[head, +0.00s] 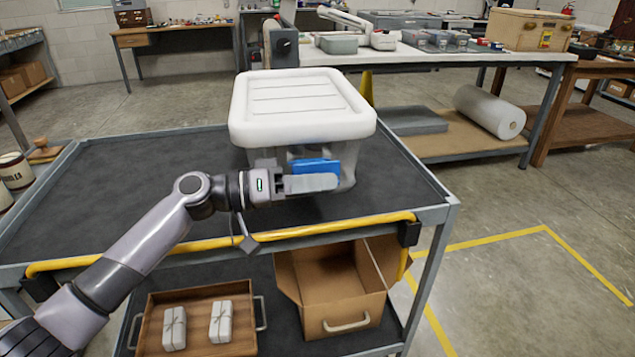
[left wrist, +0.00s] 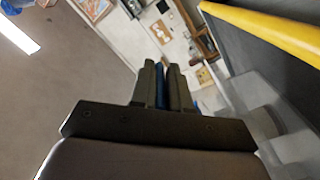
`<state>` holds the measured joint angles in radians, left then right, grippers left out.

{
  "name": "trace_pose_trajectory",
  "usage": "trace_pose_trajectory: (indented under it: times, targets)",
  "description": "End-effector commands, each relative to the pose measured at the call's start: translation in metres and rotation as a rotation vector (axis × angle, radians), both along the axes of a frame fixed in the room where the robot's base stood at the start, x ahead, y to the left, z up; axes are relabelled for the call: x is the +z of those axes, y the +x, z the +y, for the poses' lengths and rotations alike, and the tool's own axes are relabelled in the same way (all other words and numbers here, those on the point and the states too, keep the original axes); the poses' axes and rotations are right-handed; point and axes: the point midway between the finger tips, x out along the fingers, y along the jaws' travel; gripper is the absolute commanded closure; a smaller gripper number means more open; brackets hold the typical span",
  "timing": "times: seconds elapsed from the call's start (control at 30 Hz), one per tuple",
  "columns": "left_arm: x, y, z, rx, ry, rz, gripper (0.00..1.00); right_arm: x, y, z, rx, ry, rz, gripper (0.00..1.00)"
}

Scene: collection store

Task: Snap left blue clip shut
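A pale, see-through tub (head: 345,168) with a white lid (head: 300,105) stands on the cart's top deck. A blue clip (head: 316,167) shows at its front, under the lid's rim. My left gripper (head: 312,183) is at this clip, with one finger hiding its lower part. In the left wrist view, the fingers (left wrist: 163,90) are close together with a strip of the blue clip (left wrist: 162,86) between them. I cannot tell the clip's exact angle. No second clip shows clearly. My right gripper is not in view.
The tub stands on a dark cart top (head: 110,190) with a yellow handle bar (head: 330,230) along the front. Below are an open cardboard box (head: 345,320) and a wooden tray (head: 195,348) with two wrapped parcels. Tins (head: 14,170) stand at the far left. The deck's left side is mostly clear.

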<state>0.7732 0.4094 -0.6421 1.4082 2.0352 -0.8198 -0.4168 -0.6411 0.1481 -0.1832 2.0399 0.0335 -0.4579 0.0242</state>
Motion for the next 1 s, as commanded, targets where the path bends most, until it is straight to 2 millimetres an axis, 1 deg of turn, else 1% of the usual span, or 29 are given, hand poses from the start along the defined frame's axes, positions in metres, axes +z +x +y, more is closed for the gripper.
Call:
trace_pose_trajectory:
  times: [0.33,1.0]
  targets:
    - [0.003,0.001,0.001,0.003,-0.002,-0.003,1.00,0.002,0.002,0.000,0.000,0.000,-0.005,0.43]
    - [0.014,0.003,0.002,0.008,-0.031,0.088,1.00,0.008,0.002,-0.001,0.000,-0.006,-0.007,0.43]
